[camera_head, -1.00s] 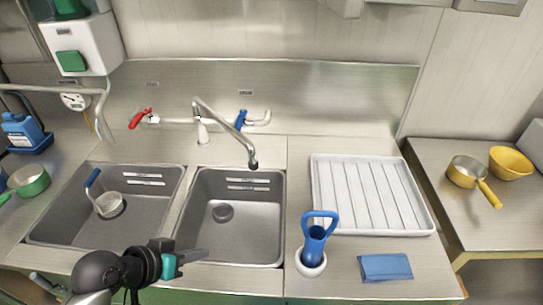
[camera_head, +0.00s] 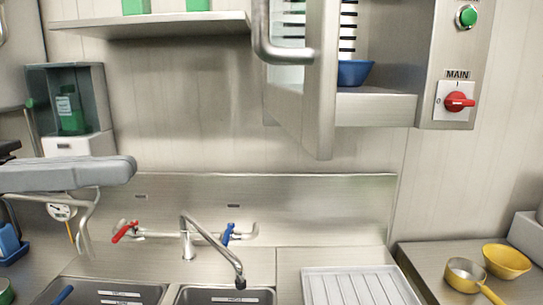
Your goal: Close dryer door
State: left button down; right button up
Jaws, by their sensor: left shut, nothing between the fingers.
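The dryer is a steel wall cabinet (camera_head: 378,108) at the upper right of the head view. Its door (camera_head: 302,98) stands open, swung out toward me, with a bent tube handle (camera_head: 262,35) on its left face. The cabinet's inside shows to the right of the door. A blue bowl (camera_head: 355,72) sits in it. My left gripper (camera_head: 128,170) comes in from the left edge, raised above the sinks. Its grey fingers are shut and empty, well to the left of the door and below it, touching nothing visible. My right gripper is not in view.
A panel with a red MAIN switch (camera_head: 458,102) and green button (camera_head: 467,16) adjoins the cabinet. A shelf (camera_head: 150,25) hangs to the left. A tap (camera_head: 187,240) rises below. Wall space between gripper and door is free.

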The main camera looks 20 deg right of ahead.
pick_arm(q)
jog(key=p, duration=0.5)
send_near(314, 152)
jog(key=d, duration=0.5)
jog(key=shift+s+d+r, duration=0.15)
jog(key=shift+s, duration=0.2)
jog(key=shift+d+p, duration=0.3)
jog(key=shift+d, duration=0.5)
